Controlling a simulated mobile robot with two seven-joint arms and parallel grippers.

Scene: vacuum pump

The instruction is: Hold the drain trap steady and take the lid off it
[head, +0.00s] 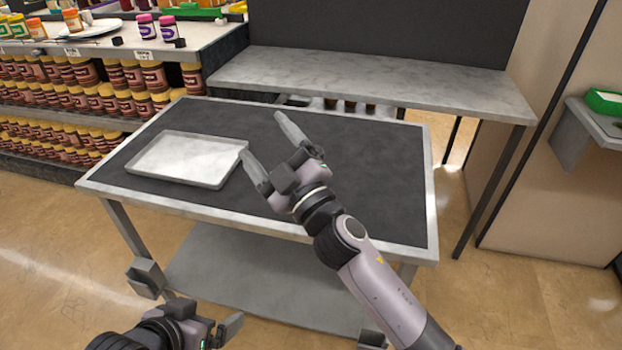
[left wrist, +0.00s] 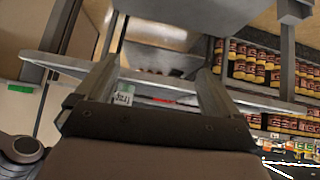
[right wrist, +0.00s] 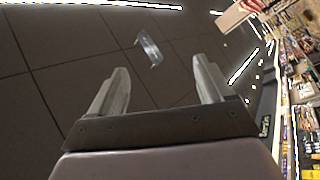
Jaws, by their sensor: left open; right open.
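I cannot make out a drain trap or its lid in any view. A shallow metal tray (head: 190,158) lies on the left of the dark-topped table (head: 370,160), and it looks empty. My right gripper (head: 265,143) is open and empty above the table, just right of the tray. My left gripper (head: 188,302) is open and empty, low in front of the table's front edge. The left wrist view shows its spread fingers (left wrist: 158,70). The right wrist view shows the right fingers (right wrist: 160,68) spread, facing dark panels.
A grey bench (head: 370,80) stands behind the table, with a few dark jars (head: 350,105) partly hidden beneath it. Shelves of jars (head: 70,100) stand at the left. The table has a lower shelf (head: 260,280). The right half of the tabletop is clear beyond my right arm.

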